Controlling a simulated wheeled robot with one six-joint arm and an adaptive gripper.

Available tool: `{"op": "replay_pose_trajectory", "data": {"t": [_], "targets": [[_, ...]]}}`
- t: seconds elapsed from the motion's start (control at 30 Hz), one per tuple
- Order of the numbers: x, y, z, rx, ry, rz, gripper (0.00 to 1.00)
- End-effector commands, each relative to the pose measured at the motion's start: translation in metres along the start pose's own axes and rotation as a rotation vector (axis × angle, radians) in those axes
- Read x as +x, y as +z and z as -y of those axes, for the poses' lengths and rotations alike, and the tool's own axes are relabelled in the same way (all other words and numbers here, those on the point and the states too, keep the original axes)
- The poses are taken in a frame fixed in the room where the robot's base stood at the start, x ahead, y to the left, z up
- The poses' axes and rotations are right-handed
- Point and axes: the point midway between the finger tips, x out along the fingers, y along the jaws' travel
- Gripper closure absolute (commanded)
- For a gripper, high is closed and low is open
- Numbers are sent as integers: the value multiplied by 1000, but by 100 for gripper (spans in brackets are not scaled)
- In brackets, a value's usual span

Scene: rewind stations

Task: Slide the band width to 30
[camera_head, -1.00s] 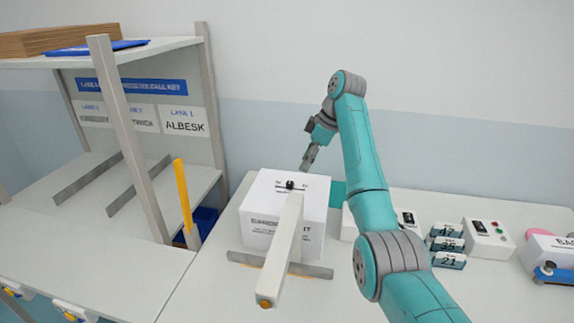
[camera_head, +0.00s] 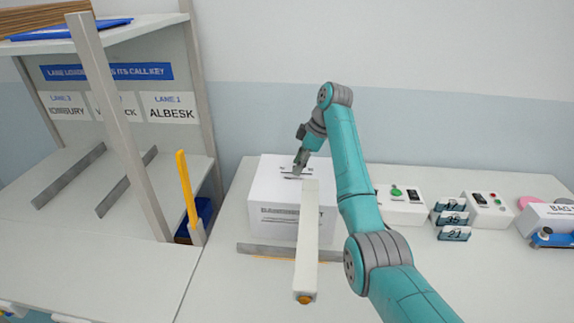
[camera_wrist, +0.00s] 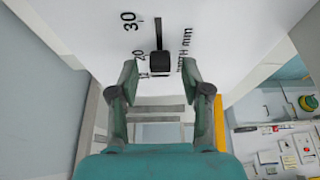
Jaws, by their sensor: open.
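The white box (camera_head: 290,205) stands on the table, with a slider slot and scale on its top. In the wrist view the black slider knob (camera_wrist: 160,61) sits in a dark slot beside printed numbers; 30 is at the top and smaller marks are lower. The knob is at the lower part of the slot, well short of 30. My gripper (camera_head: 298,172) is over the box top. In the wrist view its fingers (camera_wrist: 160,76) are open, one either side of the knob, with gaps showing. In the head view my gripper hides the knob.
A pale bar (camera_head: 308,235) with an orange end projects in front of the box. A yellow post (camera_head: 187,190) and a shelf rack (camera_head: 60,195) stand left. Number blocks (camera_head: 453,218) and a control box (camera_head: 402,203) with a green button lie right.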

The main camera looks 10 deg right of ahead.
Motion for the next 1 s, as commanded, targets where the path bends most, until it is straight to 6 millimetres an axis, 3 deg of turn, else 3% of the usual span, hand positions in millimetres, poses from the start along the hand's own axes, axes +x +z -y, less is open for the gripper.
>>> {"op": "replay_pose_trajectory", "data": {"t": [0.4, 0.47, 0.6, 1.0], "targets": [[5, 6, -1, 0, 1, 0, 52], [5, 6, -1, 0, 1, 0, 65], [5, 6, -1, 0, 1, 0, 100], [4, 10, -11, 2, 1, -1, 100]]}}
